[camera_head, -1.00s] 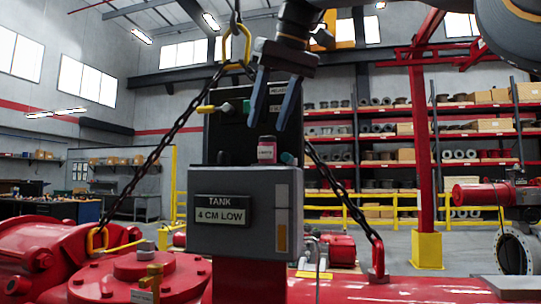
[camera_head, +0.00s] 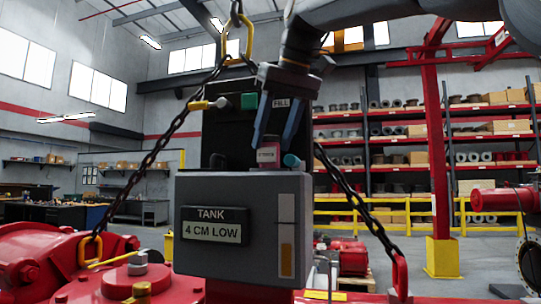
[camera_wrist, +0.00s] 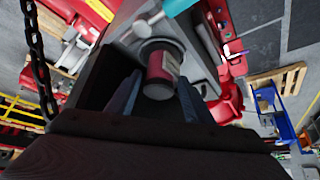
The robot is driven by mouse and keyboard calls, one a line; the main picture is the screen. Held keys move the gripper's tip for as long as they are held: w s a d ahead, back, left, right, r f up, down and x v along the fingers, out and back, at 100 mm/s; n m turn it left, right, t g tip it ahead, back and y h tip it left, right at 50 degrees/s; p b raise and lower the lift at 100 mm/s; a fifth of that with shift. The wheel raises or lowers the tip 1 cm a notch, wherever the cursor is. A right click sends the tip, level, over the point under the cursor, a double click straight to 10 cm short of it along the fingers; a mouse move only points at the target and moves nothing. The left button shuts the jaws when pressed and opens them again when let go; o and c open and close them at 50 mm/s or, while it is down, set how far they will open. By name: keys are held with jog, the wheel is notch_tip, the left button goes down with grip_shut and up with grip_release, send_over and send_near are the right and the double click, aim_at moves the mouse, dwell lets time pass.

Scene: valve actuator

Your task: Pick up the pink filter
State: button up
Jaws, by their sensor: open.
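The pink filter (camera_head: 268,155) is a small pink cylinder with a pale label, upright on top of the grey tank box (camera_head: 255,240). It also shows in the wrist view (camera_wrist: 159,70), between the blue fingers. My gripper (camera_head: 274,145) points down with its two blue fingers spread, one on each side of the filter near its upper part. In the wrist view my gripper (camera_wrist: 155,98) is open, with small gaps visible beside the filter. I cannot tell whether either finger touches it.
A teal knob (camera_head: 291,161) stands just right of the filter. A black panel (camera_head: 229,135) with a green block (camera_head: 249,101) and a yellow-tipped lever (camera_head: 207,105) rises behind. Dark chains (camera_head: 345,190) slope down on both sides. Red machinery (camera_head: 60,260) lies below.

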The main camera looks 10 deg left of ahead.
aim_at(271, 143)
jog(key=shift+p+x, duration=0.45)
jog(key=shift+x, duration=1.35)
jog(key=c, duration=0.9)
jog(key=shift+s+r, duration=0.15)
